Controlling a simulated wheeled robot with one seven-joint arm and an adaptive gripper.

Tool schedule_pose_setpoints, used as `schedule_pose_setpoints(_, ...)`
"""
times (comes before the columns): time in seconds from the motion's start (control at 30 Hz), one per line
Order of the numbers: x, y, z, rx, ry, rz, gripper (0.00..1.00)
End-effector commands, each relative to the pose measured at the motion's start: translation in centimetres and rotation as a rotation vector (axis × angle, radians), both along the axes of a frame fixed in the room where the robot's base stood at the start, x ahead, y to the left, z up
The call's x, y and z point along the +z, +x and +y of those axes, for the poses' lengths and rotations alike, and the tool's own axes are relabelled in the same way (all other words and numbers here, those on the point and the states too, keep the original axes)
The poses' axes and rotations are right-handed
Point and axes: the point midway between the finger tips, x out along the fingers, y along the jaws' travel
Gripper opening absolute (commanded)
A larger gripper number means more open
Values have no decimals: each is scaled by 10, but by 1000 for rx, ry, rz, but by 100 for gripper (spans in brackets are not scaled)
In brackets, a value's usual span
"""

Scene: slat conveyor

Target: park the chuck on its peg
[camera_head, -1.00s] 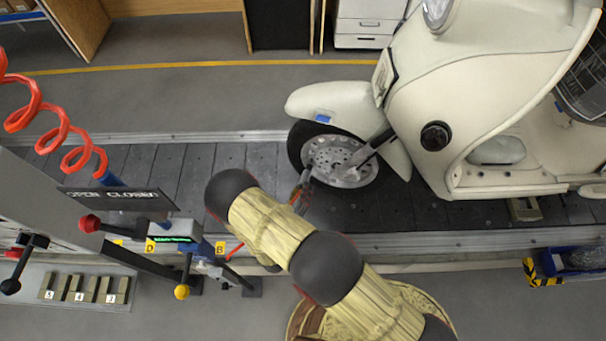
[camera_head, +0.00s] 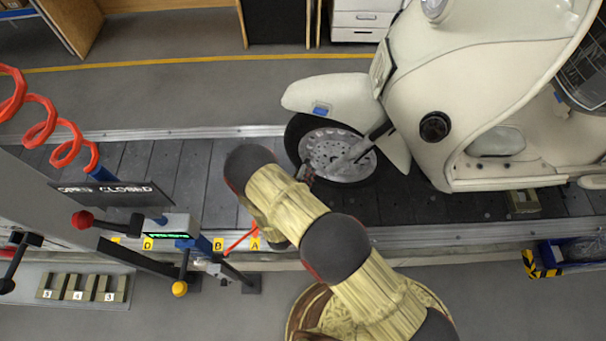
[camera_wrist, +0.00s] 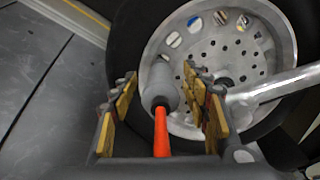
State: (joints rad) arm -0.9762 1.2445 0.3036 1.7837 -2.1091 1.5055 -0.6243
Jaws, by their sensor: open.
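A grey cylinder with an orange tail, which looks like the chuck (camera_wrist: 160,82), shows in the wrist view in front of the scooter's front wheel (camera_wrist: 255,62). My gripper (camera_wrist: 158,92) is open, with its yellow-padded fingers on either side of the grey cylinder. I cannot tell whether the cylinder touches the wheel or the pads. In the head view my gripper (camera_head: 305,173) is at the lower left of the wheel's disc (camera_head: 335,155), small and partly hidden by my arm. I cannot make out the peg for certain in either view.
The cream scooter (camera_head: 480,80) stands on the slat conveyor (camera_head: 190,165). At left are a red coiled hose (camera_head: 40,132), an OPEN/CLOSED sign (camera_head: 115,190), a green-lit display (camera_head: 167,235), a red-knobbed lever (camera_head: 82,220) and a yellow knob (camera_head: 180,289). A blue bin (camera_head: 565,253) is at right.

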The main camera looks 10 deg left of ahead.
Motion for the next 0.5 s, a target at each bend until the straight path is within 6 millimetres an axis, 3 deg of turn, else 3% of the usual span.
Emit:
schedule_pose_setpoints(0.2,-5,22,-2,-2,2,-1,47)
schedule_pose_setpoints(0.5,-5,31,-2,0,0,-1,47)
